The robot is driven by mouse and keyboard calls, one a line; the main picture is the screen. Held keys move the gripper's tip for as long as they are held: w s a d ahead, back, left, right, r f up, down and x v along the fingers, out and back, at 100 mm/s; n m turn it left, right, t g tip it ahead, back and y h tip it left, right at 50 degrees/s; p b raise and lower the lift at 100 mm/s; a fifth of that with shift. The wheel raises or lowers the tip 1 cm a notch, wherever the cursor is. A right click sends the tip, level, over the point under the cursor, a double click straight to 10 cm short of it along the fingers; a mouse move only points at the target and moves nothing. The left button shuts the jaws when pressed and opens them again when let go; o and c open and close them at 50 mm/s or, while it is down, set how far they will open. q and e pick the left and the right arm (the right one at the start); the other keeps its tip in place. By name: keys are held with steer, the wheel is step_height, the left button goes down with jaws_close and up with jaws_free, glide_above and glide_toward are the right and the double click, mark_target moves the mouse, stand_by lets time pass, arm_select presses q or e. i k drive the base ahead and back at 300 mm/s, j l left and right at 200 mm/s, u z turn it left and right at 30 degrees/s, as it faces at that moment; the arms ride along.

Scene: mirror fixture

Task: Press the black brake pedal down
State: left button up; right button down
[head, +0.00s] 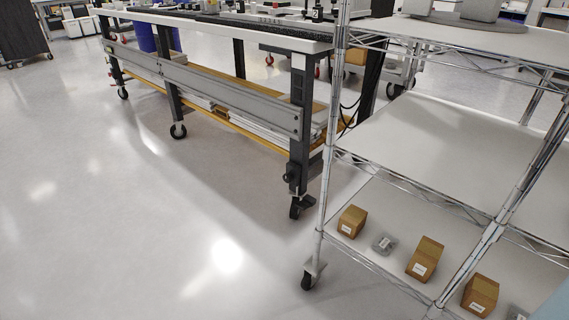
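The near leg of the long workbench stands on a black caster (296,210). A small black tab that looks like the brake pedal (308,201) sticks out to the right of this caster, just above the floor. It is too small for me to tell whether it is up or down. Neither of my grippers is in view, and nothing touches the pedal.
A wire shelf rack (319,240) on casters stands close on the right of the pedal, with small cardboard boxes (352,221) on its bottom shelf. The workbench (230,97) runs away to the upper left. The floor at the left and front is clear.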

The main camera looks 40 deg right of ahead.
mark_target(302, 205)
steer(key=i+z, duration=0.4)
steer(key=i, duration=0.15)
steer(key=i+j+z, duration=0.15)
steer(key=i+z, duration=0.25)
steer(key=i, duration=0.15)
steer(key=i+j+z, duration=0.4)
steer(key=i, duration=0.15)
